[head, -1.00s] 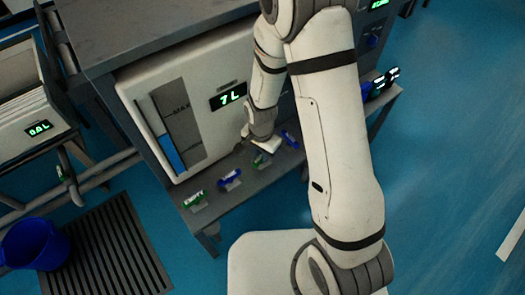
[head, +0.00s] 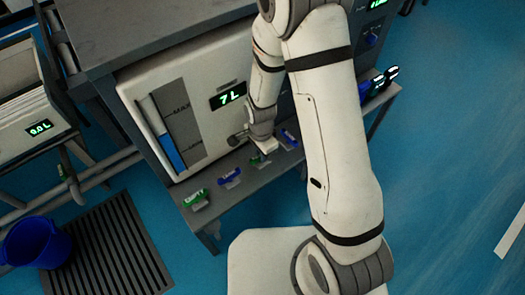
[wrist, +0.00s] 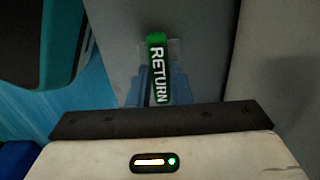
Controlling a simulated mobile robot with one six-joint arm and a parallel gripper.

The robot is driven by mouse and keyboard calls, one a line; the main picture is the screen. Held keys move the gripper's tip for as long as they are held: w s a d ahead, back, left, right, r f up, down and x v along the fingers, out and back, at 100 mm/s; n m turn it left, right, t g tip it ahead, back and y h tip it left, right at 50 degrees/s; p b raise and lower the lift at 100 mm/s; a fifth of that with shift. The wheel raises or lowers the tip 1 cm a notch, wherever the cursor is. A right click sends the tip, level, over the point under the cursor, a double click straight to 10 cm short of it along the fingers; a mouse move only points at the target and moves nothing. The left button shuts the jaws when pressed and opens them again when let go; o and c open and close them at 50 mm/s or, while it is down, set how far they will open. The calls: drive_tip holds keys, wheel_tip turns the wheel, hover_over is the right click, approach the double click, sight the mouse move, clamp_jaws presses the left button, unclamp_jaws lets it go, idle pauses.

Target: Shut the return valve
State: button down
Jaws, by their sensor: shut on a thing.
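The return valve's green handle (wrist: 157,70), marked RETURN in white, stands in the middle of the wrist view on a grey plate. My gripper (wrist: 157,90) is around it, with a bluish finger close on each side, shut on the handle. In the head view my gripper (head: 266,146) is low over the shelf in front of the white tank. The handle is small and partly hidden there, so its exact angle cannot be told.
A green EMPTY handle (head: 195,198) and a blue handle (head: 230,177) are on the same shelf to the left. Another blue handle (head: 289,138) is close on the right. The tank display (head: 227,95) reads 7 L. A blue bucket (head: 36,243) stands on the floor at left.

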drive_tip(key=shift+w+a, duration=0.1)
drive_tip(key=shift+w, duration=0.15)
drive_tip(key=c, duration=1.6)
unclamp_jaws()
drive_tip(key=shift+o, duration=1.4)
drive_tip(key=shift+s, duration=0.1)
drive_tip(key=shift+r+p, duration=1.45)
drive_tip(key=shift+r, duration=2.45)
